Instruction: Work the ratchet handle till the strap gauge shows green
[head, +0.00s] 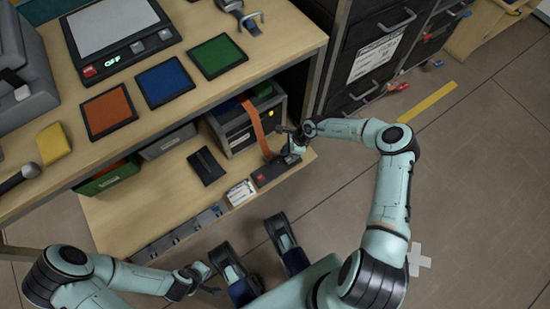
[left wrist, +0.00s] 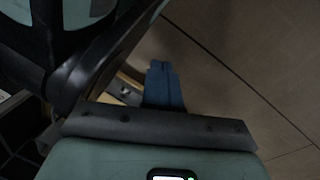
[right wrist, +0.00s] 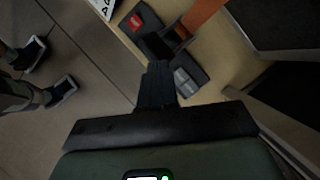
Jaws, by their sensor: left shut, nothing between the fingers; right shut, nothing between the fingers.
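The orange strap (head: 256,125) runs down over the front of a dark grey box (head: 236,130) on the low shelf. It leads to a dark ratchet unit (head: 268,175) with a small red mark. In the right wrist view the strap (right wrist: 200,14) and the dark red-marked unit (right wrist: 141,22) lie just beyond my fingertips. My right gripper (head: 290,150) is shut and empty, close above the ratchet; contact with its handle cannot be told. My left gripper (head: 205,286) is shut and empty, low near my base. No green gauge reading can be made out.
The bench top (head: 285,35) overhangs the low shelf (head: 140,205). A black drawer cabinet (head: 365,45) stands right of the shelf. A black flat item (head: 206,166) and white cards (head: 240,192) lie left of the ratchet. The floor at right is mostly clear.

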